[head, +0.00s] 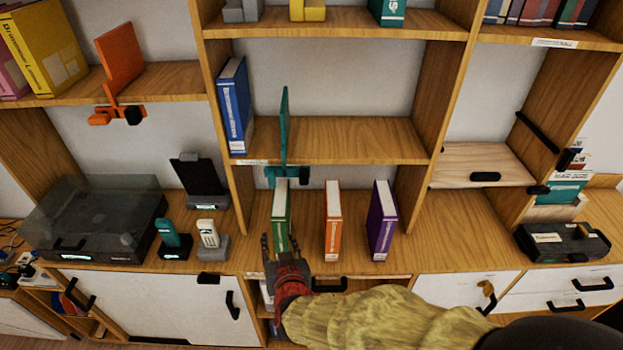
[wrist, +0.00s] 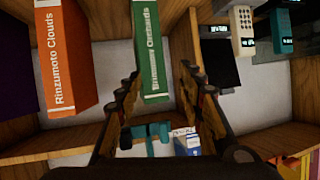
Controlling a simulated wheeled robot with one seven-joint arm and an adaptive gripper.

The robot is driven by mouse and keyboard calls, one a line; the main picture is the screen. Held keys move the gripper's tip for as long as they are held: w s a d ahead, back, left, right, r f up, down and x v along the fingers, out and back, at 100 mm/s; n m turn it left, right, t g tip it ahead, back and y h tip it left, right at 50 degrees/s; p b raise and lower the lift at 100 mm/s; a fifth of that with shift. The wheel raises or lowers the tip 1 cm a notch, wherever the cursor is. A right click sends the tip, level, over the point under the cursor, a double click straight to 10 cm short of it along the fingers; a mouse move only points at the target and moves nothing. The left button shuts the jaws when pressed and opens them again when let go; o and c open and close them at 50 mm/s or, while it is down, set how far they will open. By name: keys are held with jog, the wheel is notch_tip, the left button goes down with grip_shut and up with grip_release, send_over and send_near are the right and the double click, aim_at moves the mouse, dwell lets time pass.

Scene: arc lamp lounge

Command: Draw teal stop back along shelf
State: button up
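The teal stop (head: 284,130) is a thin upright plate with a clamp at the front edge of the middle shelf (head: 345,140). It stands a gap to the right of a blue book (head: 233,105). My gripper (head: 280,243) is below the stop, in front of the green book (head: 281,212) on the lower shelf. In the wrist view my gripper (wrist: 158,74) has its fingers spread with nothing between them. Teal parts of the stop (wrist: 151,132) show beyond the fingers, with the blue book (wrist: 186,143) beside them.
Green, orange (head: 332,218) and purple (head: 381,220) books stand apart on the lower shelf. Two handsets (head: 173,240) and a turntable (head: 95,225) are to the left. An orange stop (head: 120,65) is on the left shelf. The middle shelf is bare right of the teal stop.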

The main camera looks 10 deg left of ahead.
aim_at(304, 180)
jog(key=w+d+r+m+t+h, duration=0.1)
jog(key=w+d+r+t, duration=0.2)
jog(key=r, duration=0.3)
jog(key=w+d+r+m+t+h, duration=0.1)
jog(key=w+d+r+t, duration=0.15)
jog(key=r, duration=0.25)
jog(key=shift+t, duration=0.25)
jog(key=shift+b+x, duration=0.9)
jog(key=shift+x, duration=3.05)
jog(key=shift+s+a+r, duration=0.1)
jog(key=shift+r, duration=0.05)
jog(key=shift+c, duration=0.2)
grip_shut()
